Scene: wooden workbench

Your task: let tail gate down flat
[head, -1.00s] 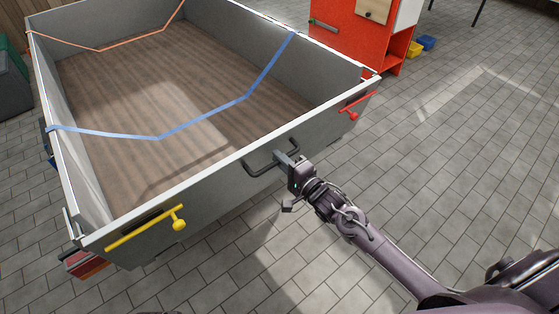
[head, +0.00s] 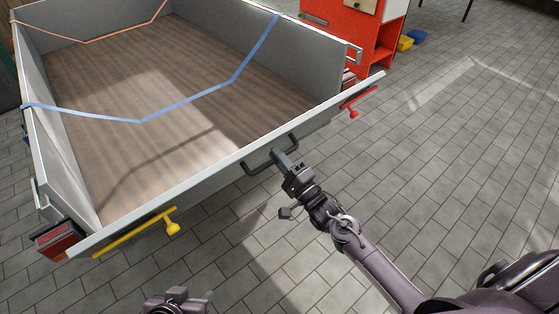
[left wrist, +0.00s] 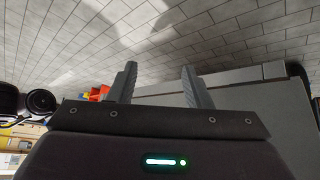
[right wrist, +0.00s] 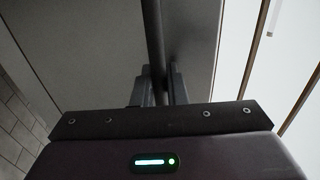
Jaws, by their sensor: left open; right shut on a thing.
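The grey tail gate (head: 213,179) of the trailer leans outward, with open gaps between it and the side walls at both corners. A yellow latch lever (head: 135,232) is on its left end and a red one (head: 357,98) on its right end. My right gripper (head: 284,160) is shut on the dark handle (head: 256,168) at the middle of the gate. The handle bar (right wrist: 152,45) runs between its fingers in the right wrist view. My left gripper (left wrist: 160,82) is open and empty; in the head view only part of it shows at the bottom edge.
The trailer bed (head: 150,80) has a wooden floor, with a blue strap (head: 190,101) and an orange strap (head: 125,30) across it. A red tail light (head: 58,239) is at the left rear corner. A red cabinet (head: 340,18) stands behind right. The tiled floor behind the gate is clear.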

